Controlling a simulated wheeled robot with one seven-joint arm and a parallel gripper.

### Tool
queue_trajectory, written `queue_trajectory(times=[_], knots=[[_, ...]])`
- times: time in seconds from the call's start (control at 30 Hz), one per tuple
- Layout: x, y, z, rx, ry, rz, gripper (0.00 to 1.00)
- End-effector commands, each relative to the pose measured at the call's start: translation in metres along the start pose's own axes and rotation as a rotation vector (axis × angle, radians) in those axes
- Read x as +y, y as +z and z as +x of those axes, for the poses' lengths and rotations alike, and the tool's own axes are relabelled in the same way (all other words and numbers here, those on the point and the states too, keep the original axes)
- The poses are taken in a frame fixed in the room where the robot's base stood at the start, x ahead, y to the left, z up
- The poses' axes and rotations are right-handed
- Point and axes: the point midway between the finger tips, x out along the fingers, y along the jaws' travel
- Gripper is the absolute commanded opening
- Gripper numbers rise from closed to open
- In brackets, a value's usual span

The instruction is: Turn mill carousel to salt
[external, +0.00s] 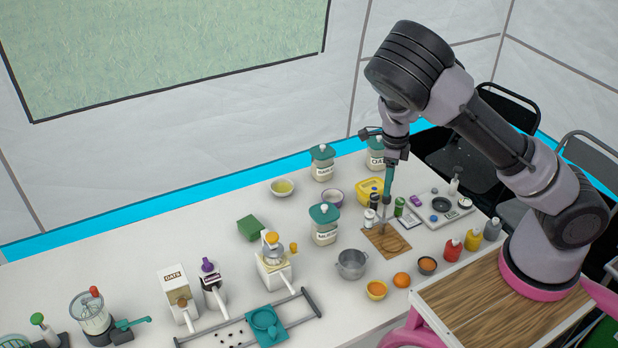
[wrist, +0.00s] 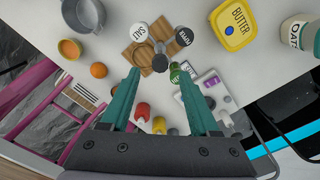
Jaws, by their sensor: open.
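The mill carousel (wrist: 160,62) stands by a wooden board, with several labelled mills around a grey centre. In the wrist view the white-topped mill reading SALT (wrist: 140,31) is at its upper left, a dark-topped mill (wrist: 183,37) at upper right, and a green mill (wrist: 187,70) at lower right. In the external view the green mill (external: 399,206) and a white mill (external: 369,218) show beside my gripper. My gripper (wrist: 157,73) is open and empty, its teal fingers pointing toward the carousel. It also shows in the external view (external: 386,198). Whether it touches the carousel is unclear.
A wooden board (external: 386,246) lies in front of the carousel. A yellow butter tub (wrist: 233,25) is behind it, and a scale tray (external: 440,220) stands to the right. A metal pot (external: 352,264), an orange (external: 402,280) and sauce bottles (external: 453,248) are nearby.

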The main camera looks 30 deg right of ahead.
Motion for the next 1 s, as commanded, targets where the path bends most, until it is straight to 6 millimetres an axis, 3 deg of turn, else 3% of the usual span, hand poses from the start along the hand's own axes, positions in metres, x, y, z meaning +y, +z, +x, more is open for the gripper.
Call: queue_trajectory(times=[0.1, 0.3, 0.67, 0.8, 0.83, 1.0], knots=[[-0.001, -0.001, 0.022, 0.003, -0.001, 0.002, 0.62], [0.000, 0.000, 0.043, 0.001, -0.001, -0.001, 0.62], [0.000, 0.000, 0.048, -0.001, 0.000, -0.001, 0.62], [0.000, 0.000, 0.048, -0.001, 0.000, -0.001, 0.08], [0.000, 0.000, 0.048, -0.001, 0.000, -0.001, 0.00], [0.000, 0.000, 0.047, -0.001, 0.000, -0.003, 0.00]])
